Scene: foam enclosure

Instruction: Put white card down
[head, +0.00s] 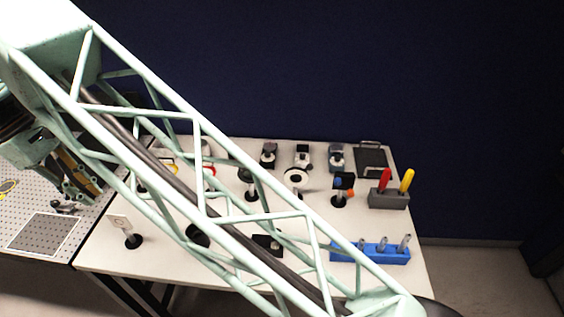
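A white card (117,222) with a small mark on it stands upright on a round black base (133,241), near the front left of the white table (170,262). My gripper (82,197) is at the left of the picture, over the perforated board and to the upper left of the card, apart from it. Its fingers point down and to the right. They are small and partly overlapped by other parts, so I cannot tell whether they are open or shut, or whether they hold anything.
The perforated board (93,219) carries a dark grey square (45,234). A blue holder (345,254) and a grey block (389,199) with red and yellow handles stand at the right. Several small mounts and a dark tray (371,160) are behind. My arm hides the table's middle.

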